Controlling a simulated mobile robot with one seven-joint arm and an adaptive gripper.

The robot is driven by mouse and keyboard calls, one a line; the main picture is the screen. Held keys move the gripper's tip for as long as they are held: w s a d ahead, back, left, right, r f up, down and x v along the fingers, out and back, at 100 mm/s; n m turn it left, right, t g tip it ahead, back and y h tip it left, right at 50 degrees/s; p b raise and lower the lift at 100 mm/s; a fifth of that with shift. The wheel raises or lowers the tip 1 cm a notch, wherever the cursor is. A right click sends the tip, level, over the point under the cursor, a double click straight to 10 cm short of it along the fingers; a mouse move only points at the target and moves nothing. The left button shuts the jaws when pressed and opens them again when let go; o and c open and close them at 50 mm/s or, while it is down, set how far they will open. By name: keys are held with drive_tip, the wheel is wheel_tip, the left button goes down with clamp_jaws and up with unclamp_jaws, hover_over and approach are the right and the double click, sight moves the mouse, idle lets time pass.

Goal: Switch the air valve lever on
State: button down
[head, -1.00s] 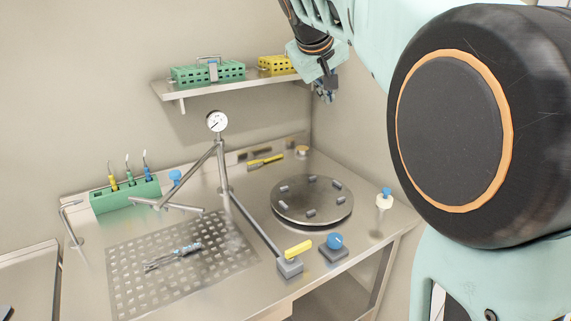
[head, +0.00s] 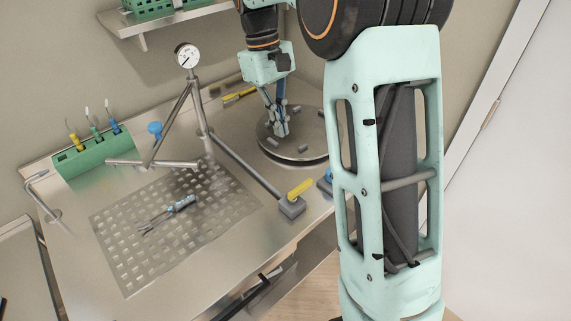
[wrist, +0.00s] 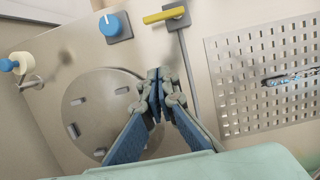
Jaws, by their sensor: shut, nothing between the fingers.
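A yellow lever (head: 300,188) sits on a grey block (head: 291,207) at the front of the steel bench, at the end of a metal pipe. I take it for the air valve lever. In the wrist view the yellow lever (wrist: 165,16) is at the top, right of centre. My gripper (head: 281,131) is shut and empty, pointing down over the round turntable, behind the lever and apart from it. In the wrist view my gripper (wrist: 159,76) has its fingertips together, in front of the turntable's edge.
A blue knob (wrist: 110,25) stands beside the lever; my arm mostly hides it in the head view. The round turntable (wrist: 84,135) carries small grey pieces. A gauge (head: 187,56) stands on a pipe frame. A perforated plate (head: 125,265) holds tongs. Another yellow handle (head: 240,95) lies near the back wall.

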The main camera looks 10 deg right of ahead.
sight(300, 191)
drive_tip(key=shift+s+a+f, duration=0.15)
drive_tip(key=shift+s, duration=0.05)
drive_tip(key=shift+f, duration=0.1)
drive_tip(key=x, duration=0.9)
drive_tip(key=shift+s, duration=0.15)
drive_tip(key=shift+s+d+f, duration=0.15)
drive_tip(key=shift+s+d, duration=0.25)
drive_tip(key=shift+s, duration=0.2)
drive_tip(key=shift+s+d+f, duration=0.1)
drive_tip(key=shift+s+d, duration=0.3)
drive_tip(key=shift+s, duration=0.25)
drive_tip(key=shift+s+d, duration=0.3)
drive_tip(key=shift+s, duration=0.25)
drive_tip(key=shift+f, duration=0.1)
